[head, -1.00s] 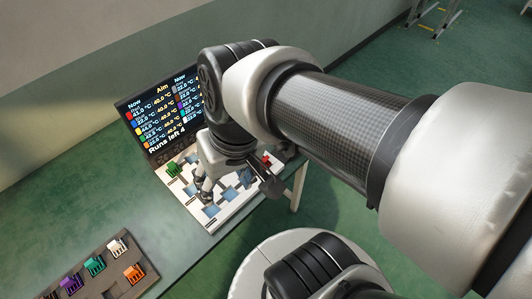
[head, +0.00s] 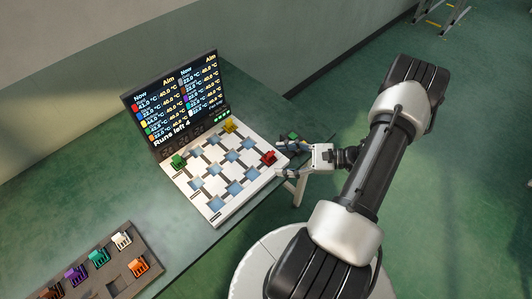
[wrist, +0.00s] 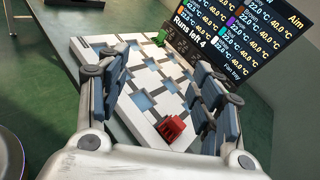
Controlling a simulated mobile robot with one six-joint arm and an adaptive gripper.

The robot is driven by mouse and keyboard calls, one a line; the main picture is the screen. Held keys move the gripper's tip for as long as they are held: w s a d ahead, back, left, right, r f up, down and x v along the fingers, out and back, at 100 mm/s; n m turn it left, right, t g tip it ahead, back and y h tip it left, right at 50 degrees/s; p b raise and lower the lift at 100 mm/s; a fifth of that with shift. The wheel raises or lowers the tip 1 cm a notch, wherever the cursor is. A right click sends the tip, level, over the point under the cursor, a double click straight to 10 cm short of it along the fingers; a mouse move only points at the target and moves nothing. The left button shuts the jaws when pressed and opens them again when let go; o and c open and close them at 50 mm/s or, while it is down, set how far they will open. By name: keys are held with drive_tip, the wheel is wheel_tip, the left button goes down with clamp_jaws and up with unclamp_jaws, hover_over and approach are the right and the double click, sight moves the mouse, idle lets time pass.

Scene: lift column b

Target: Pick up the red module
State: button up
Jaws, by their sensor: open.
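The red module (head: 269,158) sits at the right edge of the white board (head: 217,207) in the head view. In the wrist view the red module (wrist: 171,128) is low in the picture, between my gripper's fingers. My gripper (head: 284,158) is open and empty, just to the right of the red module, its fingers pointing left toward the board. The gripper also shows in the wrist view (wrist: 160,100), with one finger at each side. I cannot tell whether a finger touches the module.
A green module (head: 178,161) and a yellow module (head: 230,125) stand on the board. A screen (head: 175,100) with temperatures rises behind it. A dark tray (head: 154,270) at the lower left holds several coloured modules. The table's middle is clear.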

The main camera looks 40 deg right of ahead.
drive_tip(key=s+d+f+m+t+h, duration=0.3)
drive_tip(key=f+m+h, duration=0.1)
drive_tip(key=f+m, duration=0.15)
drive_tip(key=s+d+f+m+t+h, duration=0.2)
drive_tip(key=s+f+m+t+h, duration=0.15)
drive_tip(key=f, duration=0.35)
drive_tip(key=b, duration=0.1)
approach(270, 153)
drive_tip(key=shift+m, duration=0.4)
drive_tip(key=w, duration=0.1)
drive_tip(key=w+f, duration=0.1)
drive_tip(key=w+a+f, duration=0.1)
drive_tip(key=w, duration=0.1)
drive_tip(key=shift+f, duration=0.1)
drive_tip(key=shift+w+a+r+b, duration=0.15)
drive_tip(key=shift+w+b, duration=0.15)
drive_tip(key=shift+w, duration=1.25)
drive_tip(key=shift+w+a+r+b, duration=0.15)
drive_tip(key=shift+w+b, duration=0.15)
drive_tip(key=shift+w, duration=1.25)
drive_tip(key=shift+d, duration=0.15)
clamp_jaws()
drive_tip(key=shift+r, duration=0.15)
